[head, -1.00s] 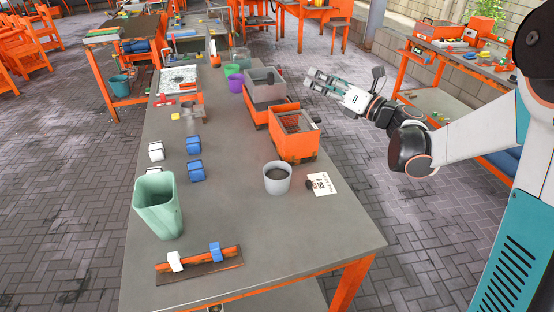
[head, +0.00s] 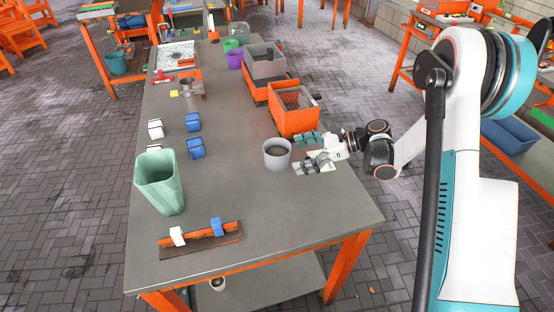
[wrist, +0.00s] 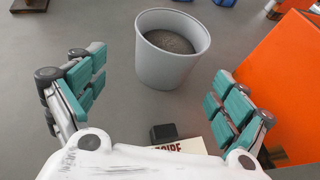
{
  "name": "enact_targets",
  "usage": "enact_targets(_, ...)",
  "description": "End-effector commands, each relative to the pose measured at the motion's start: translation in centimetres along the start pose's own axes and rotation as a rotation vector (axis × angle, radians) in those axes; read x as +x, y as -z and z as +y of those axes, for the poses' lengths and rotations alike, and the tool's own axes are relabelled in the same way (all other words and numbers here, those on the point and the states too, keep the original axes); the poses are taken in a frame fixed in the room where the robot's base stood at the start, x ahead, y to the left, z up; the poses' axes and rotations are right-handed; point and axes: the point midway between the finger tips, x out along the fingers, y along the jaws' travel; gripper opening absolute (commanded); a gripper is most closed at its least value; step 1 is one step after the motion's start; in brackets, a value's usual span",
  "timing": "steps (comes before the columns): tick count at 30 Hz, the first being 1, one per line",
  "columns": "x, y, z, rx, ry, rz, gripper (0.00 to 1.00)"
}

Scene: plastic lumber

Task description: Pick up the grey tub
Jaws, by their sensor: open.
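The grey tub (head: 277,155) is a small round bucket standing upright on the grey table, with dark grainy material inside. In the wrist view the tub (wrist: 166,65) is ahead of my fingers, near the middle of the gap between them. My gripper (head: 302,153) is open and empty, low over the table just right of the tub, its fingers pointing left toward it. Its two teal-padded fingers (wrist: 158,95) are spread wide on either side. The tub appears apart from both fingers.
An orange bin (head: 294,117) stands close behind the gripper, and its orange side (wrist: 282,90) is near the right finger. A printed card (head: 322,166) with a small black block lies under the gripper. A green bin (head: 159,182) stands left; the table between is clear.

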Motion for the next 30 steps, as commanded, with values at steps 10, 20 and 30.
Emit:
enact_targets(10, 2.7, -0.1, -0.1, 0.000, 0.002, -0.001, 0.92)
enact_targets(20, 6.9, -0.3, -0.7, 0.000, 0.000, -0.001, 0.92)
enact_targets(30, 7.5, -0.5, -0.7, 0.001, 0.002, -0.001, 0.83)
